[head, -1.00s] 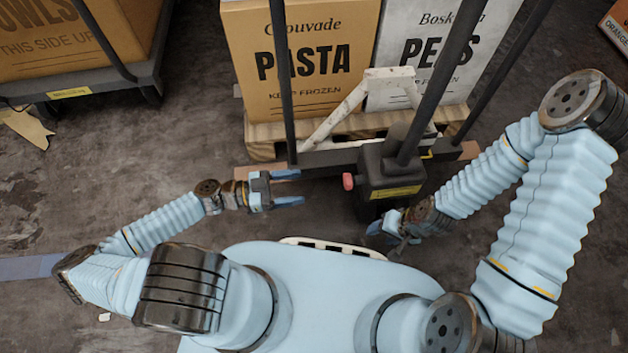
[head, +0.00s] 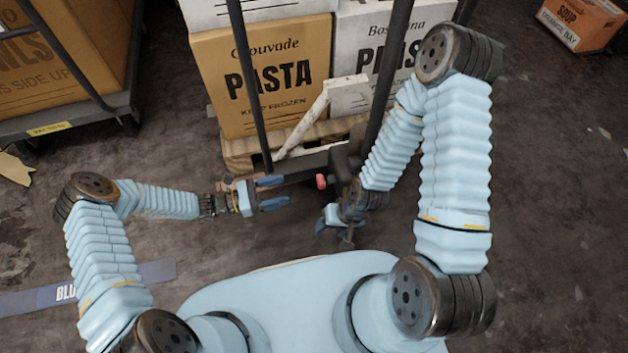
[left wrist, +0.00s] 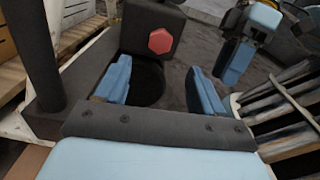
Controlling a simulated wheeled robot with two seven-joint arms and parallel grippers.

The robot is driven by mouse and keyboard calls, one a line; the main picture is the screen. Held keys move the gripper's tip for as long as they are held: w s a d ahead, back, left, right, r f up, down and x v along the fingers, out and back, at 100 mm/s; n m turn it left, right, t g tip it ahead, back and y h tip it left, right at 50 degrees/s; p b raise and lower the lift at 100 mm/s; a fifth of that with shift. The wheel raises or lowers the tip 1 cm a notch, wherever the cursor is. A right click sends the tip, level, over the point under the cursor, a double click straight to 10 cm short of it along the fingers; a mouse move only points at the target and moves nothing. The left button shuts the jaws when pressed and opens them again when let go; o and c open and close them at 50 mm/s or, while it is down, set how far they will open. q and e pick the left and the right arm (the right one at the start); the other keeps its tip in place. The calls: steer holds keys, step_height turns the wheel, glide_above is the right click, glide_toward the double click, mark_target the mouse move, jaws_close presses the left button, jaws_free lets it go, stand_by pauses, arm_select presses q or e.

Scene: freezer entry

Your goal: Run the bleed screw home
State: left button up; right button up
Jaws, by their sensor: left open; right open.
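The bleed screw, a red hex head (head: 321,181), sticks out from the left side of a dark block (head: 341,160) at the foot of the hand truck. It also shows in the left wrist view (left wrist: 161,41). My left gripper (head: 273,192) is open and empty, left of the screw and apart from it. In the left wrist view its blue fingers (left wrist: 157,80) are spread, with the screw beyond them. My right gripper (head: 332,218) is open, just below and right of the screw in the head view, and also shows in the left wrist view (left wrist: 243,50). My right arm hides part of the block.
The pasta carton (head: 270,78) and a white carton (head: 375,45) stand on a wooden pallet (head: 238,147) behind the block. Dark uprights (head: 247,80) rise in front of them. A loaded cart (head: 70,110) stands at left. A soup carton (head: 580,22) lies far right. Floor at right is clear.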

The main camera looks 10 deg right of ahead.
mark_target(320, 181)
arm_select(q)
steer(key=d, duration=1.3)
steer(key=shift+w, duration=0.15)
steer(key=c, duration=1)
steer(key=shift+m, duration=0.6)
steer(key=shift+c, duration=0.2)
steer(key=o, duration=1)
steer(key=shift+o, duration=0.2)
steer(key=a, duration=1.4)
steer(key=shift+s, duration=0.25)
